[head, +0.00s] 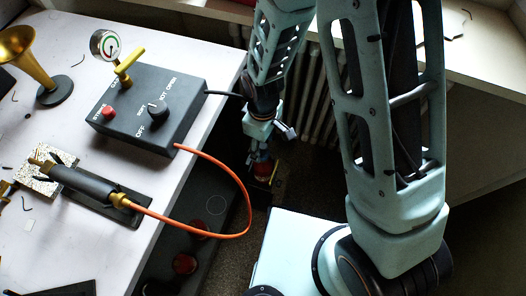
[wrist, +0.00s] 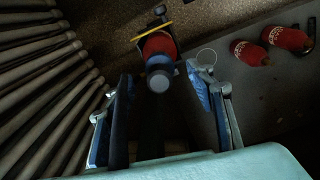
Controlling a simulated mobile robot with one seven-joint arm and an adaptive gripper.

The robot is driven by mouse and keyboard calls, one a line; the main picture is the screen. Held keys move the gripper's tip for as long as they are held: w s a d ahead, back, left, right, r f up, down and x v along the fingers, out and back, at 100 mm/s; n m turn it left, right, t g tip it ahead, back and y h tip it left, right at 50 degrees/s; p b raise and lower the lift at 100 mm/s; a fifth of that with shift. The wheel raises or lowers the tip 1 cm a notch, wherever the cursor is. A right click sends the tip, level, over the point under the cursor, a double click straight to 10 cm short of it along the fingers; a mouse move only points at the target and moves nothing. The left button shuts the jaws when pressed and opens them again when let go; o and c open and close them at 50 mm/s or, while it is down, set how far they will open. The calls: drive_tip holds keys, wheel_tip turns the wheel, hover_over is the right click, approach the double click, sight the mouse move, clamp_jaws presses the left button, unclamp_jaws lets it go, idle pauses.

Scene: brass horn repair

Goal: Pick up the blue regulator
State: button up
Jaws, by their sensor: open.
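My gripper (head: 263,150) reaches down past the bench's right edge, and its jaws are open in the wrist view (wrist: 162,78). Between and just beyond the fingers stands a dark fixture with a round grey-blue cap (wrist: 160,80), a red part (wrist: 159,46) and a thin yellow bar (wrist: 152,33). In the head view its red and yellow parts (head: 265,170) show dimly below my gripper. I cannot tell whether this is the blue regulator; no plainly blue regulator shows elsewhere. I cannot tell whether the fingers touch the fixture.
Radiator ribs (wrist: 45,85) run close along the left in the wrist view.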

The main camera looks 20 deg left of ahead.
wheel_tip(320, 180, down, 3)
drive_tip(key=shift+r, duration=0.1)
drive_tip(key=shift+c, duration=0.7)
clamp_jaws()
